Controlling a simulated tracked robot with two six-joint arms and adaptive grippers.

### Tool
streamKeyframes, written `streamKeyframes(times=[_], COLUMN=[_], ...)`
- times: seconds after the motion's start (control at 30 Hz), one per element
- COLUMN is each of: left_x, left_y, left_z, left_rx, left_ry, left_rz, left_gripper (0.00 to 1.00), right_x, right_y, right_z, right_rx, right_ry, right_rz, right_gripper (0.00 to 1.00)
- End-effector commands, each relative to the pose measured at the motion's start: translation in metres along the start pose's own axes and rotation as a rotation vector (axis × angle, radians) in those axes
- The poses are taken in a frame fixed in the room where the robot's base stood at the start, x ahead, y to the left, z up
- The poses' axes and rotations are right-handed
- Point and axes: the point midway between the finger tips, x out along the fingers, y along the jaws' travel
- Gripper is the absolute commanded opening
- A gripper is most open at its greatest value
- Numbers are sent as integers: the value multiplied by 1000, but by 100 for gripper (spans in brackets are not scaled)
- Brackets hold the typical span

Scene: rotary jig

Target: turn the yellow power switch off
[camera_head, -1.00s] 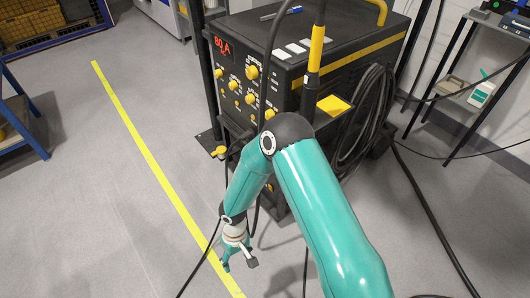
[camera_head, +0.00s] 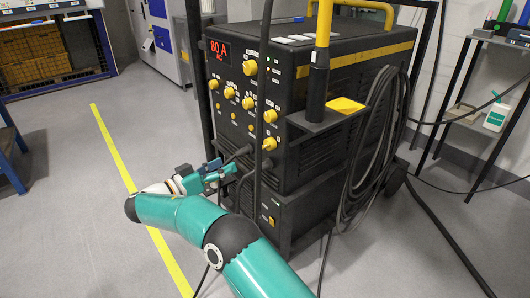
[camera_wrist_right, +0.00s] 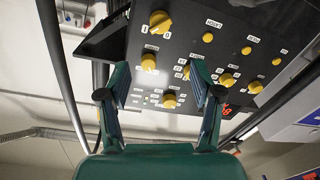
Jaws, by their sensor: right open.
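The yellow power switch (camera_head: 269,144) is the lowest large knob on the front panel of the black welding machine (camera_head: 300,160). In the right wrist view the switch (camera_wrist_right: 159,20) is near the top, with I and 0 marks beside it; I cannot tell its exact setting. My right gripper (camera_head: 223,169) is in front of the machine, left of and a little below the switch in the head view. In the wrist view its fingers (camera_wrist_right: 160,72) are apart and empty, facing the panel, with the switch beyond the tips. My left gripper is not in view.
Other yellow knobs (camera_head: 250,68) and a red 80 A display (camera_head: 219,49) share the panel. Dark cables hang before the panel, and a torch (camera_head: 319,70) stands in a holder at its right. Floor around the yellow line (camera_head: 112,145) is clear.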

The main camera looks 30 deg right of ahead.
Motion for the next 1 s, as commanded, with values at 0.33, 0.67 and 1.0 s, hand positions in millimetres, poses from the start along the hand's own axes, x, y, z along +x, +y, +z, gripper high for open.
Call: streamKeyframes(times=[0.33,0.67,1.0], left_x=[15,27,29], left_y=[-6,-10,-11], left_z=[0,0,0], left_rx=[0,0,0], left_ry=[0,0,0], left_rz=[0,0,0], left_gripper=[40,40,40], right_x=[70,133,155], right_y=[0,0,-1], right_z=[3,3,1], right_rx=[-2,-5,-6], right_ry=[-4,-3,-3], right_rz=[3,-1,-3], right_gripper=[65,65,65])
